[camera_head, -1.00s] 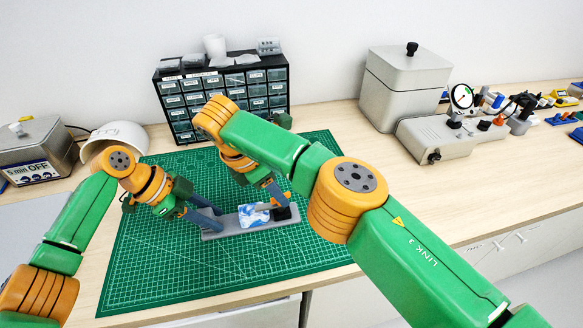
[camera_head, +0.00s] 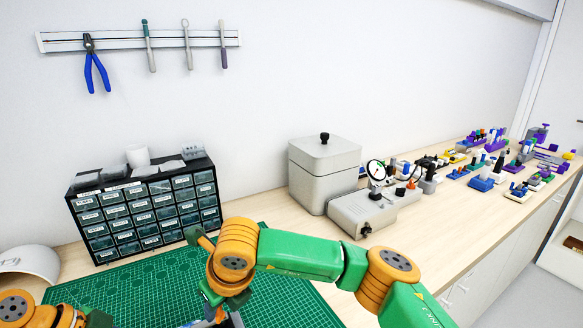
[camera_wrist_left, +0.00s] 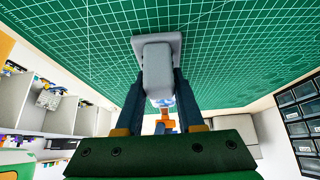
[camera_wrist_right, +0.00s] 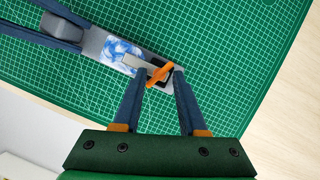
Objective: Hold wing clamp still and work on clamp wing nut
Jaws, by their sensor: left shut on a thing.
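The wing clamp (camera_wrist_right: 93,43) has a long grey base lying on the green mat, with a blue-and-white block (camera_wrist_right: 118,50) and a grey bar on top. Its orange wing nut (camera_wrist_right: 158,75) sits near one end, over a dark part. My left gripper (camera_wrist_left: 158,78) is shut on the raised grey block (camera_wrist_left: 157,65) at the clamp's other end. My right gripper (camera_wrist_right: 161,73) is open, its two fingertips on either side of the wing nut; I cannot tell whether either touches it. In the head view the clamp is almost wholly cut off by the bottom edge.
The green mat (camera_head: 285,295) is clear around the clamp. A drawer cabinet (camera_head: 150,218) stands behind it. Tools hang on a wall rail (camera_head: 115,40).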

